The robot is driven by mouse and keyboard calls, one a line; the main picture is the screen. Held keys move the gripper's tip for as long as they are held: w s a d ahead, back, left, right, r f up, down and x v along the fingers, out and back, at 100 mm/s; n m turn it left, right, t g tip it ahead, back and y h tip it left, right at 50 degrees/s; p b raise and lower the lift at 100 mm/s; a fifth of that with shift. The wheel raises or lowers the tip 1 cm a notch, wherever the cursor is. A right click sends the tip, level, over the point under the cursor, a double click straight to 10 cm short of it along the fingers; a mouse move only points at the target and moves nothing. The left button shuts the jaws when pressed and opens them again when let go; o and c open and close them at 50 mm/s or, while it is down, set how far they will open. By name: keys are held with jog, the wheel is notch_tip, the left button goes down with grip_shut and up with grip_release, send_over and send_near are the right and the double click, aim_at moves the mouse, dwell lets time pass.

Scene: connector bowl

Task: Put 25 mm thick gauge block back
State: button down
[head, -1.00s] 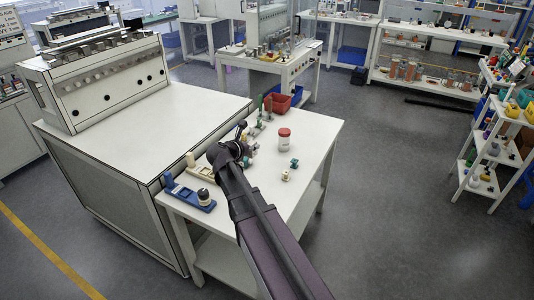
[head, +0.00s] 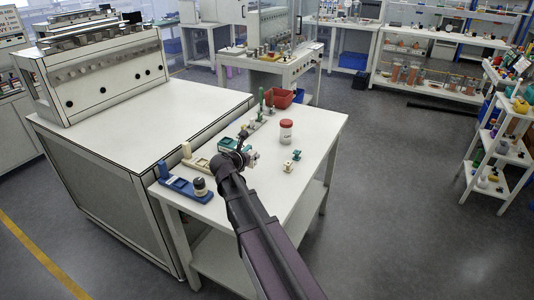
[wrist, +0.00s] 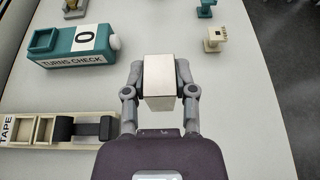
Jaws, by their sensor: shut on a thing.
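My gripper (wrist: 160,72) is shut on a plain, pale silver block, the gauge block (wrist: 160,80), in the wrist view. One finger lies on each side of it, and the block appears clear of the white bench top. In the head view, my gripper (head: 246,157) is over the white table, and the block cannot be clearly made out. No slot that plainly belongs to the block can be told in either view.
A teal "TURNS CHECK" box (wrist: 75,46) lies ahead left. A cream "TAPE" tray (wrist: 37,131) lies at near left. A blue tray (head: 178,183), a red-lidded jar (head: 286,133) and small teal and cream pieces (wrist: 213,40) stand on the table. The table's right part is mostly clear.

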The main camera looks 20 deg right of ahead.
jog(key=shift+f+b, duration=0.45)
jog(key=shift+f, duration=0.35)
jog(key=shift+w, duration=0.1)
jog(key=w+d, duration=0.3)
jog(key=w, duration=0.1)
jog(key=w+d+f+b, duration=0.1)
jog(key=w+d, duration=0.2)
jog(key=w, duration=0.1)
jog(key=w+d, duration=0.4)
jog(key=shift+w+f, duration=0.2)
jog(key=shift+f+b, duration=0.15)
jog(key=shift+b, duration=0.2)
jog(key=shift+f+b, duration=1.65)
jog(key=shift+c, duration=2.1)
grip_release()
jog(key=shift+f, duration=0.1)
